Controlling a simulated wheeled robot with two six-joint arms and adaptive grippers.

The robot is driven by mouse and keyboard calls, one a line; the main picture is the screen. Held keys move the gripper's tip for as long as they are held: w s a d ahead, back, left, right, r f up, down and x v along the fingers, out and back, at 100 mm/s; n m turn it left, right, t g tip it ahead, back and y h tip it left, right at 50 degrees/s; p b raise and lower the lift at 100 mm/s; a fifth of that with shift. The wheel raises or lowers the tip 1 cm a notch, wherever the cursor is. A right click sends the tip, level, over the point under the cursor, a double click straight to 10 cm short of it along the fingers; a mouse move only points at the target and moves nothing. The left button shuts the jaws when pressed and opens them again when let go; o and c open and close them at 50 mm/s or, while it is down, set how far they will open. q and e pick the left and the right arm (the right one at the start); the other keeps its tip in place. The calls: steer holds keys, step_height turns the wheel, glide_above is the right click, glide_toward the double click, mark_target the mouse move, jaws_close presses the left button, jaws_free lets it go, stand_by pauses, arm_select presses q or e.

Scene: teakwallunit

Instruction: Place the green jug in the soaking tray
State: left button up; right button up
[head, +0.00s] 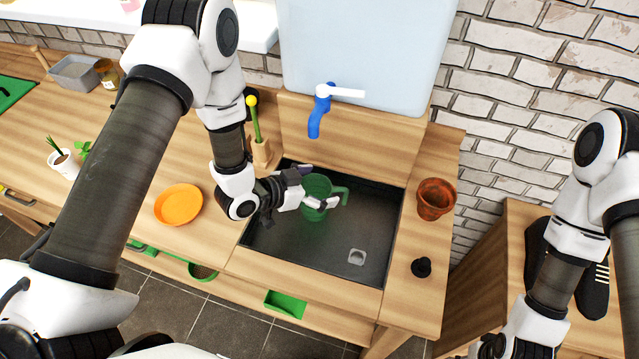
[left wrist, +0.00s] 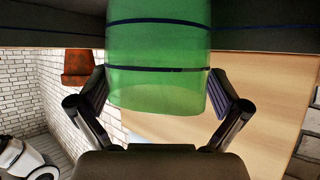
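The green jug (head: 316,186) is a translucent cup with a side handle on its right, in or just above the left part of the dark soaking tray (head: 350,220). My left gripper (head: 318,203) reaches in from the left with one finger on each side of the jug. In the left wrist view the jug (left wrist: 158,55) fills the gap, its edges meeting the finger pads (left wrist: 158,90). I cannot tell whether its base touches the tray floor. My right gripper (head: 500,345) is at the bottom right edge, its fingers mostly cut off.
A blue tap (head: 318,112) hangs behind the tray. A terracotta pot (head: 435,199) and a small black object (head: 421,267) stand right of it. An orange plate (head: 179,204) and a wooden block with a green-handled brush (head: 258,148) are left. The tray's right part holds a small grey square (head: 357,257).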

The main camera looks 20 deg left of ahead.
arm_select(q)
steer(key=shift+s+r, duration=0.1)
steer(key=shift+r+p, duration=0.3)
steer(key=shift+r, duration=0.05)
steer(key=b+v, duration=0.1)
steer(key=v, duration=0.3)
steer(key=shift+s+a+b, duration=0.2)
steer(key=shift+a+b, duration=0.1)
steer(key=shift+a, duration=0.05)
steer(key=v, duration=0.7)
